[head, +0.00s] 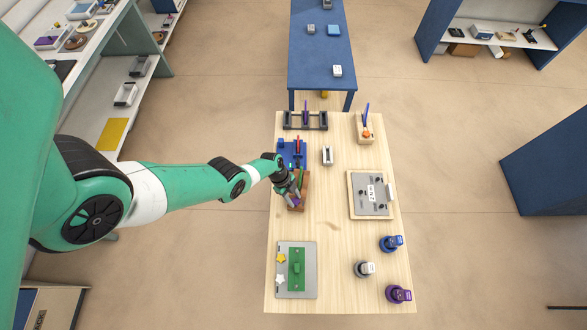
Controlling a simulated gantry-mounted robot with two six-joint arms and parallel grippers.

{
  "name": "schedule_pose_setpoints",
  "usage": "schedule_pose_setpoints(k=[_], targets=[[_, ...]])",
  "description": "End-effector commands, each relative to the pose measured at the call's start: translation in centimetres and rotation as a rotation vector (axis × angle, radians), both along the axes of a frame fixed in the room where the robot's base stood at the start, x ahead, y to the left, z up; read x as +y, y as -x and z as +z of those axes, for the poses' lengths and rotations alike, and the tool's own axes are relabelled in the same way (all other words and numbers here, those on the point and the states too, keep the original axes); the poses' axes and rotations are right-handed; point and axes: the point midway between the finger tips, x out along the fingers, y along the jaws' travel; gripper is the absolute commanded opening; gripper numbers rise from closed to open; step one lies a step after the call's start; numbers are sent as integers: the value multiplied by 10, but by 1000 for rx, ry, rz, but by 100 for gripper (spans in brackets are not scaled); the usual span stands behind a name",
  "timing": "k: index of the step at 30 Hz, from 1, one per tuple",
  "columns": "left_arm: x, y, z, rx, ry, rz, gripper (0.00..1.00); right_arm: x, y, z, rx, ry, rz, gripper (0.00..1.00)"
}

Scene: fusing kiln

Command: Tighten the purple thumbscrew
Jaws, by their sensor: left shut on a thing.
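My left gripper (292,195) reaches in from the left and points down over a brown wooden block (305,187) on the light wooden table. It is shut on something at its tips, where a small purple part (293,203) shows. The gripper hides most of this part, so I cannot tell whether it is the purple thumbscrew. A squat purple and dark device (398,294) stands at the table's front right, away from the gripper. My right gripper is not in view.
A blue base (283,159) with red and green parts lies just behind the gripper. A grey plate (358,204), blue device (391,243), grey device (364,268) and grey panel with a green block (296,268) stand on the table. The table's middle is clear.

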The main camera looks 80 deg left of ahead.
Motion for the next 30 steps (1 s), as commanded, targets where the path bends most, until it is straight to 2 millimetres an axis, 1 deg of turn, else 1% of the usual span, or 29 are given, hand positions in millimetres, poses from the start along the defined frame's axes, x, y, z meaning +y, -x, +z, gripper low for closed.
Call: schedule_pose_setpoints(k=[5,12,21,25,30], targets=[[1,-1,-1,2,0,-31,0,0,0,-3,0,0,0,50],[2,-3,-2,0,0,-234,0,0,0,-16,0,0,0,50],[1,-3,-2,0,-3,-405,0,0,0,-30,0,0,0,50],[1,-3,-1,0,-4,-445,0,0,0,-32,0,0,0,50],[1,-3,0,0,-5,-449,0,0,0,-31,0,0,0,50]])
